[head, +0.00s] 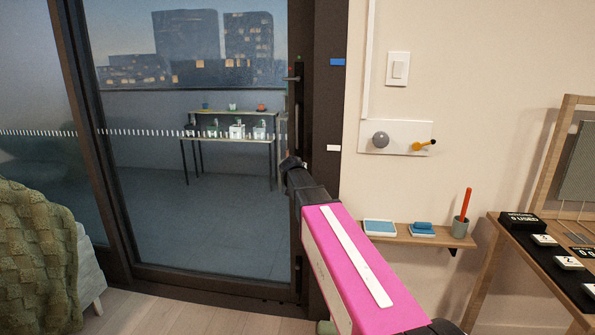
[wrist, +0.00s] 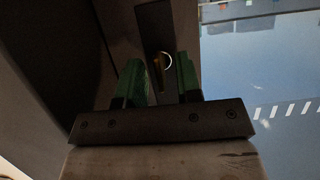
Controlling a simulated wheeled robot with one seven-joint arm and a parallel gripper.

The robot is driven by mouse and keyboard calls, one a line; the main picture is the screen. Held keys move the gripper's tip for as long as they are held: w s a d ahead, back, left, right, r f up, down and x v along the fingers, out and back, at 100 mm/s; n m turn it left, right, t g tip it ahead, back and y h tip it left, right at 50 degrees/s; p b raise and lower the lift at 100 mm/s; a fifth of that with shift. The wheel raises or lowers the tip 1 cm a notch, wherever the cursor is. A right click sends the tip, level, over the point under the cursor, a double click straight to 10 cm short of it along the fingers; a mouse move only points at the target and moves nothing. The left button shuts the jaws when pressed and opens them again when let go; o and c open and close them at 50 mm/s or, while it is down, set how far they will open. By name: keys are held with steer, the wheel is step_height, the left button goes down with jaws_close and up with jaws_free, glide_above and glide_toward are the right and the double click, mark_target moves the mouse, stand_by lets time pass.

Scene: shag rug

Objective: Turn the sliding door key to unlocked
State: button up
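The glass sliding door (head: 190,215) has a dark frame. A dark lock plate (head: 299,100) is on its right stile, with small red and green marks near its top. A small lever-like piece, likely the key (head: 291,79), juts left from it. My gripper (head: 291,163) is below this piece in the head view, in front of the stile. In the wrist view its green fingers (wrist: 161,75) are apart with nothing between them. Beyond the fingers are a dark plate (wrist: 153,35) and a bright curved ring (wrist: 168,60); whether that is the key is unclear.
A wall panel with a grey knob (head: 380,140) and an orange lever is right of the door, below a light switch (head: 398,68). A wooden shelf (head: 455,239) holds a cup and blue pads. A blanket-covered seat (head: 35,260) is at left.

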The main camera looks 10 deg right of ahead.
steer(key=v, duration=0.9)
steer(key=shift+s, duration=0.35)
steer(key=s+d+f+n+g+y, duration=0.1)
steer(key=s+d+f+g, duration=0.15)
steer(key=s+f, duration=0.45)
steer(key=s+d+f+g, duration=0.1)
steer(key=s+f+g, duration=0.3)
steer(key=f, duration=0.7)
steer(key=s+f+n+g+y, duration=0.2)
steer(key=s+f+g, duration=0.4)
steer(key=s+f, duration=0.8)
steer(key=s+a+y, duration=0.1)
steer(key=s, duration=0.2)
steer(key=shift+s+f+n, duration=0.15)
steer(key=shift+f+n, duration=0.15)
steer(key=shift+n, duration=0.1)
